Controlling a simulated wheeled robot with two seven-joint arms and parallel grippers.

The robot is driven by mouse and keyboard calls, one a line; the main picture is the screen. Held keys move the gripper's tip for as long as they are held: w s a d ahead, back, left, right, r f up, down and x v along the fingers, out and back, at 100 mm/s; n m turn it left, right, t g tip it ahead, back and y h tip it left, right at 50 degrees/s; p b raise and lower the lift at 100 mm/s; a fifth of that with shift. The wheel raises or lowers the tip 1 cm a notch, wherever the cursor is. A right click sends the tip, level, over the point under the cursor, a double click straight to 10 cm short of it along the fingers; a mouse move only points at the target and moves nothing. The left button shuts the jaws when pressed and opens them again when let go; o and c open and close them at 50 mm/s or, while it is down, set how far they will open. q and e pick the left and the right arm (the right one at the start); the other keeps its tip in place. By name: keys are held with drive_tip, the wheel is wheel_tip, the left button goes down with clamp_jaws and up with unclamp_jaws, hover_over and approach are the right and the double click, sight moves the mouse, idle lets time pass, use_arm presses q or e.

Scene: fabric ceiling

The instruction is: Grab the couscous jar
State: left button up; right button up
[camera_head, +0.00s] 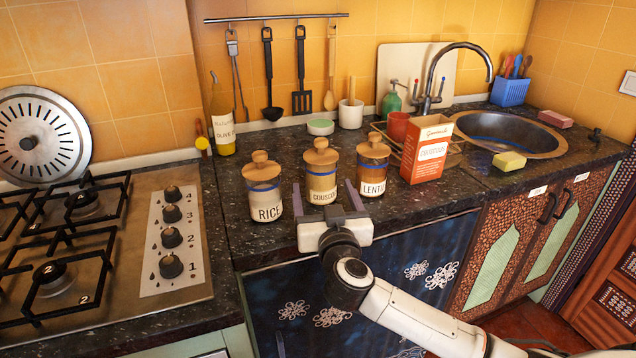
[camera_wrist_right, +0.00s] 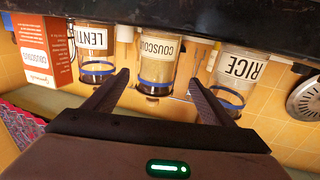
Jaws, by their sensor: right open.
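The couscous jar (camera_head: 321,180) stands upright on the dark counter (camera_head: 420,203), between the rice jar (camera_head: 264,195) and the lentil jar (camera_head: 372,172). It is clear with a wooden lid, a blue band and a COUSCOUS label. My right gripper (camera_head: 325,203) is open in front of it, with one finger toward each side. The right wrist view is upside down; there the couscous jar (camera_wrist_right: 157,68) shows beyond and between the open fingertips (camera_wrist_right: 158,82). Nothing is in the grip. My left gripper is not in view.
A red-and-white couscous box (camera_head: 427,150) stands right of the jars. An oil bottle (camera_head: 222,120) and a green-topped tin (camera_head: 320,127) are behind. The gas stove (camera_head: 130,290) is at left and the sink (camera_head: 510,130) at right. The rice and lentil jars stand close on both sides.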

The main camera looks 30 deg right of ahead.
sight(321, 170)
drive_tip(key=x, duration=0.2)
drive_tip(key=b+x, duration=0.1)
drive_tip(key=x, duration=0.5)
drive_tip(key=shift+d, duration=0.3)
clamp_jaws()
drive_tip(key=shift+r, duration=0.25)
